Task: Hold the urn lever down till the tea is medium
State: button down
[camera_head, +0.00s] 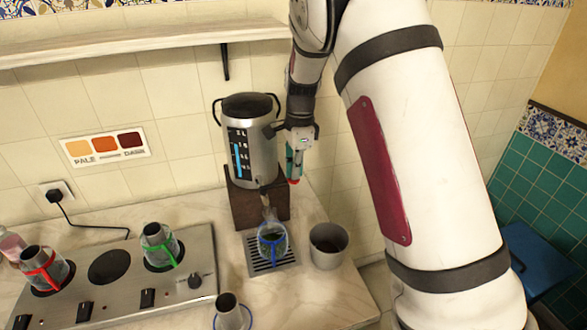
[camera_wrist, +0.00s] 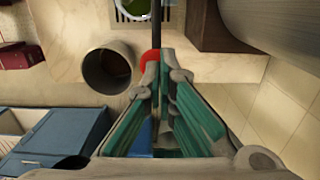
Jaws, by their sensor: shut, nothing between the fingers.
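The silver urn (camera_head: 262,160) with a blue level gauge stands on a brown block (camera_head: 245,207) by the wall. A glass pot with a blue band and handle (camera_head: 272,238) sits on the drip grate (camera_head: 257,267) below the urn's tap (camera_head: 264,200). Its liquid colour is hard to tell. My gripper (camera_head: 293,178) is shut and empty, pointing down just right of the urn. In the wrist view, a dark rod with a red end (camera_wrist: 150,58), apparently the lever, lies at my fingertips (camera_wrist: 163,60); I cannot tell whether they touch it.
A grey bin (camera_head: 328,246) stands right of the grate. A hob (camera_head: 110,280) at left holds a red-handled pot (camera_head: 44,268) and a green-handled pot (camera_head: 160,246). A pale-to-dark colour card (camera_head: 104,146) hangs on the wall.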

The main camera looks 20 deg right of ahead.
jog(key=shift+w+d+f+y+b, duration=0.1)
jog(key=shift+d+f+y+b, duration=0.1)
jog(key=shift+f+y+b, duration=0.35)
jog(key=shift+w+d+f+y+b, duration=0.1)
jog(key=shift+d+f+y+b, duration=0.1)
jog(key=shift+f+y+b, duration=0.3)
jog(key=shift+s+f+y+b, duration=0.1)
jog(key=shift+f+y+b, duration=0.3)
jog(key=shift+f+y, duration=0.15)
jog(key=shift+s+r, duration=0.1)
jog(key=shift+r, duration=0.2)
jog(key=shift+r+p, duration=0.3)
jog(key=shift+r, duration=0.3)
dwell(0.3)
